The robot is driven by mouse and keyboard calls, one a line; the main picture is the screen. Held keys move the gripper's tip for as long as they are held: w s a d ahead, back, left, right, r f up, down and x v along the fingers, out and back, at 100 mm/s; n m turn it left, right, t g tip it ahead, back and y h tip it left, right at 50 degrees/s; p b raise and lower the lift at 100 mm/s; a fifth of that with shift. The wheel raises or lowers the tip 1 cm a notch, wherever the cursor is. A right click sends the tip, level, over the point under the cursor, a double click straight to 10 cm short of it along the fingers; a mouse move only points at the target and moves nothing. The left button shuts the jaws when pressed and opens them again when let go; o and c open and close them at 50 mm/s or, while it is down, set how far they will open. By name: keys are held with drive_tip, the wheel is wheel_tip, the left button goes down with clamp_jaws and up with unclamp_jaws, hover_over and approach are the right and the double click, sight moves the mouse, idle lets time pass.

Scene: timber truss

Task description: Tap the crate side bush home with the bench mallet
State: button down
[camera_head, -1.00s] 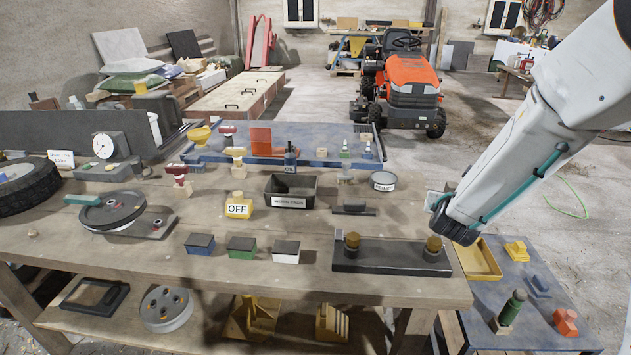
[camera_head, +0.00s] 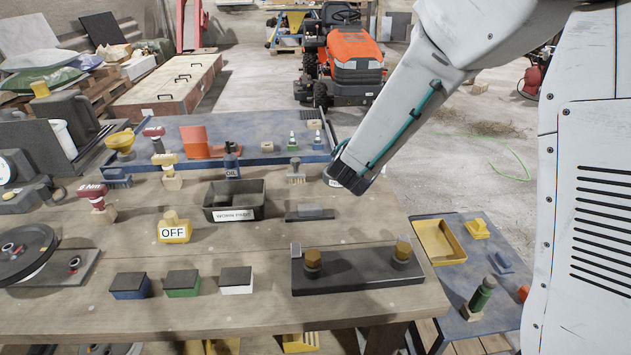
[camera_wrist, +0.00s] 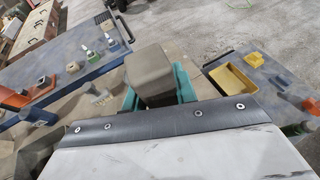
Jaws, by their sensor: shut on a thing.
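A dark block (camera_head: 350,275) on the bench carries two brass-coloured bushes, a left one (camera_head: 312,259) and a right one (camera_head: 403,248). Both stand up above dark collars; how deep they sit is hard to tell. The right bush is nearer the yellow tray. In the wrist view, the teal jaws of my gripper (camera_wrist: 160,88) are shut on a grey-brown block (camera_wrist: 151,72), which looks like the mallet's head. Its handle is hidden. In the head view my gripper (camera_head: 348,178) is behind and above the dark block, left of the right bush, and hides what it holds.
A black "WORN PARTS" bin (camera_head: 233,202) and a flat grey piece (camera_head: 310,211) lie behind the dark block. A yellow tray (camera_head: 440,242) is on the blue side table.

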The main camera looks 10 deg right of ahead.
drive_tip(key=s+a+r+m+g+h, duration=0.1)
drive_tip(key=s+a+r+m+h, duration=0.1)
drive_tip(key=s+a, duration=0.5)
drive_tip(key=s+a+r+m+g+h, duration=0.2)
drive_tip(key=s+a, duration=0.5)
drive_tip(key=s, duration=0.5)
drive_tip(key=shift+r+m+h, duration=0.4)
drive_tip(key=shift+r, duration=0.3)
drive_tip(key=shift+a, duration=0.15)
drive_tip(key=shift+a+f, duration=0.1)
drive_tip(key=shift+f, duration=2.2)
wheel_tip(320, 180, down, 4)
drive_tip(key=shift+f, duration=0.2)
drive_tip(key=shift+r, duration=0.1)
